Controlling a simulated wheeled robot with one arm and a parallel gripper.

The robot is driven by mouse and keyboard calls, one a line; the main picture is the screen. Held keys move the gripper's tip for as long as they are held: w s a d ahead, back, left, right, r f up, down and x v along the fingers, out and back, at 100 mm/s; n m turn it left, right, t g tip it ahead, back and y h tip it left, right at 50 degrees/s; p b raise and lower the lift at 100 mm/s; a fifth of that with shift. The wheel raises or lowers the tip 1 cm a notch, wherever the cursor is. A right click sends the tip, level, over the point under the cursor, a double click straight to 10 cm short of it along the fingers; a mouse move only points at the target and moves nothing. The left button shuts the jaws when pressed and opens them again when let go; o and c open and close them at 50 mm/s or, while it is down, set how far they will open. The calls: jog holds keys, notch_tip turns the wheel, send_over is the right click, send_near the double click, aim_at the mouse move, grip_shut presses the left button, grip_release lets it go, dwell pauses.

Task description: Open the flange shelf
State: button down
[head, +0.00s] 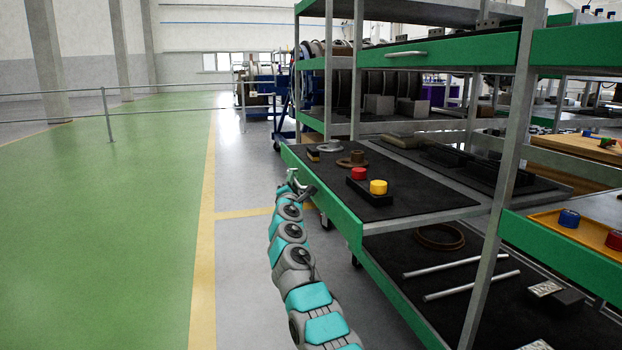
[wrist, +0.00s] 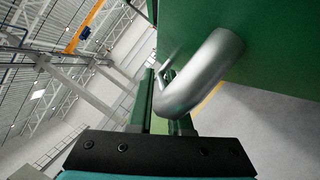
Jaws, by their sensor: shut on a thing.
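The flange shelf is a green-fronted tray (head: 325,193) with a black mat, at middle height on the rack in the head view. It sticks out to the left past the rack posts, and a grey strip shows behind its mat. On it are a brown flange (head: 352,160), a grey ring (head: 330,146) and a black block with a red and a yellow cylinder. My gripper (head: 298,184) is at its front face. In the wrist view, my gripper (wrist: 163,92) is shut on the curved metal handle (wrist: 205,72) of a green panel (wrist: 275,40). My arm partly hides the handle in the head view.
A lower shelf (head: 405,285) holds a brown ring and metal rods. An upper green drawer (head: 450,52) has its own handle. An orange tray (head: 555,218) is at right. Rack posts (head: 500,180) stand in front. The green floor (head: 130,220) at left is clear.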

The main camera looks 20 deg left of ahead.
jog(key=s+a, duration=0.2)
jog(key=a, duration=0.1)
jog(key=shift+s+a+r+p, duration=0.1)
jog(key=shift+s+a+p, duration=0.1)
jog(key=shift+a+p, duration=0.1)
jog(key=c, duration=0.8)
grip_release()
jog(key=shift+c, duration=0.2)
jog(key=shift+d, duration=0.15)
jog(key=b+v, duration=0.2)
jog(key=v, duration=0.5)
jog(key=shift+s+f+b, duration=0.2)
jog(key=shift+s+b, duration=0.15)
